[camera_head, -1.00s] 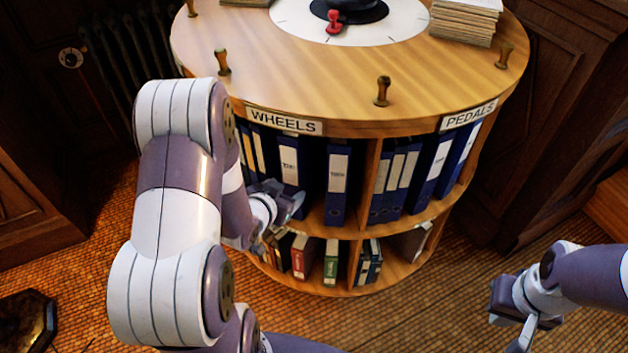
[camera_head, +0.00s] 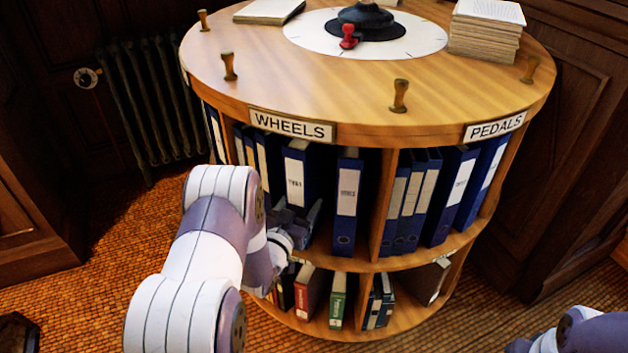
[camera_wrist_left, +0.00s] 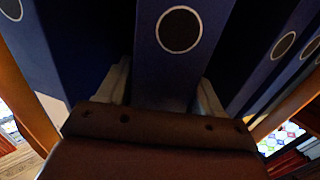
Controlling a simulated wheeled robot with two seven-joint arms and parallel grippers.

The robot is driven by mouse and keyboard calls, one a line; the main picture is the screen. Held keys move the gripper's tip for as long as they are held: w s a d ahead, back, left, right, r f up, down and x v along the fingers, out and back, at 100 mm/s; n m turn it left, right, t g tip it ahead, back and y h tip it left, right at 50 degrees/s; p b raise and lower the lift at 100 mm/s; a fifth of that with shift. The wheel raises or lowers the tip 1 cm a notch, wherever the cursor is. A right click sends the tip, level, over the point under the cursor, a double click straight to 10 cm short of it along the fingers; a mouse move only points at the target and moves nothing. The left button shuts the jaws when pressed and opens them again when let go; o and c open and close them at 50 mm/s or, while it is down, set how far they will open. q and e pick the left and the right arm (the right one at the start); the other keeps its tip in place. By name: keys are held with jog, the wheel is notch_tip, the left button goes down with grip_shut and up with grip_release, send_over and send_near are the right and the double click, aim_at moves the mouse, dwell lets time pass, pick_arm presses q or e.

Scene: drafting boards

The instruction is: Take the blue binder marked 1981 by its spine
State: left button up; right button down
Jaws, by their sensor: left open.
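A blue binder with a white label (camera_head: 295,178) stands upright in the upper shelf under the WHEELS sign; its label seems to read 1981, though the print is small. My left gripper (camera_head: 299,215) is at the lower part of its spine. In the left wrist view, the open left gripper (camera_wrist_left: 163,92) has one finger on each side of a blue binder's spine (camera_wrist_left: 178,65), below its round finger hole. Whether the fingers touch it I cannot tell. Only a sliver of my right gripper (camera_head: 519,345) shows at the bottom right edge.
Another labelled blue binder (camera_head: 346,205) stands to the right, before an upright divider (camera_head: 388,205). Several more blue binders fill the PEDALS side. The round wooden cabinet top (camera_head: 300,85) overhangs the shelf. Smaller books (camera_head: 337,300) stand on the lower shelf.

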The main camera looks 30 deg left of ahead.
pick_arm(q)
jog(key=shift+w, duration=0.2)
jog(key=shift+r, duration=0.1)
jog(key=c, duration=1.2)
